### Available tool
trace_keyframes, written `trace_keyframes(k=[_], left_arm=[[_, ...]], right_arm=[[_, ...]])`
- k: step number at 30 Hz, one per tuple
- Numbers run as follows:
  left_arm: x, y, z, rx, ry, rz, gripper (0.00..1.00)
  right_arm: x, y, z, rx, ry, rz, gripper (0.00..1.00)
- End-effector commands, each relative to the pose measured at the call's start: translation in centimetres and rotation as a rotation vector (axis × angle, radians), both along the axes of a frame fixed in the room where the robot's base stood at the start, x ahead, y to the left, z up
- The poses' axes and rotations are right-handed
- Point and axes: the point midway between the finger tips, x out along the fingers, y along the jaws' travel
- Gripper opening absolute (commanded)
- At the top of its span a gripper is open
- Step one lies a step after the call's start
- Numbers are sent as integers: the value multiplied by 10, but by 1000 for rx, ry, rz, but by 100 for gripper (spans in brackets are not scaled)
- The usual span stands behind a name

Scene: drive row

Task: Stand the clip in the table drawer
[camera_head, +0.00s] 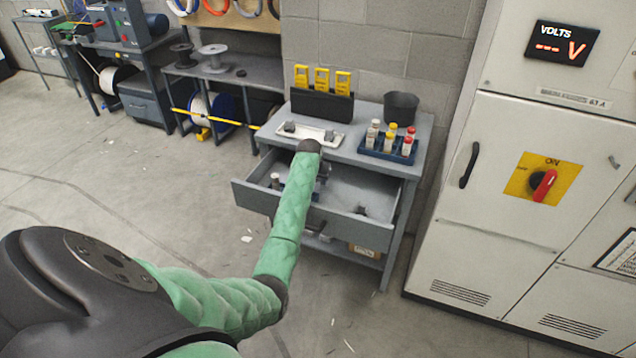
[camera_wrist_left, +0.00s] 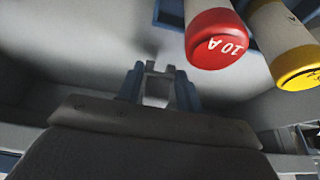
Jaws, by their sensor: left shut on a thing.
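The table drawer (camera_head: 345,225) is pulled open under the grey table. My left arm reaches over it, and my left gripper (camera_head: 322,172) is at the drawer's back part, partly hidden by my own forearm. In the left wrist view my left gripper (camera_wrist_left: 158,90) has its two blue fingers shut on a small grey clip (camera_wrist_left: 157,68). Whether the clip touches the drawer floor cannot be told. Another small dark grey piece (camera_head: 361,210) is in the right part of the drawer. My right gripper is not in view.
A white tray (camera_head: 310,133) with grey pieces, a blue rack (camera_head: 375,152) of capped fuses and a dark cup (camera_head: 401,107) stand on the table. A red-capped fuse (camera_wrist_left: 215,38) and a yellow-capped one (camera_wrist_left: 290,60) show close by in the wrist view. A cabinet (camera_head: 520,200) stands right.

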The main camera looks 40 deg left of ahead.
Motion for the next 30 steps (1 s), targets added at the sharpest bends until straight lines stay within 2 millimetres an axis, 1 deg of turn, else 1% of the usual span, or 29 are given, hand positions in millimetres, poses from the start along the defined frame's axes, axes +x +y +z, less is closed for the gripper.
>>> trace_keyframes(k=[6,9,21,22,24,25,30], left_arm=[[-1,0,-22,-2,2,1,13],[-1,0,-27,-1,1,1,13],[0,0,-32,0,1,0,13],[0,0,-31,0,1,0,42],[0,0,-31,0,1,0,55],[0,0,-31,0,1,0,58],[0,0,-31,0,1,0,58]], right_arm=[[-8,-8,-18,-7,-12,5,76],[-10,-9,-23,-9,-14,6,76],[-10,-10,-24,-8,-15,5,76],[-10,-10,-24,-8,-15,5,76],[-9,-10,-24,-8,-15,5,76],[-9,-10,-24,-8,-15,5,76],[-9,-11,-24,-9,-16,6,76]])
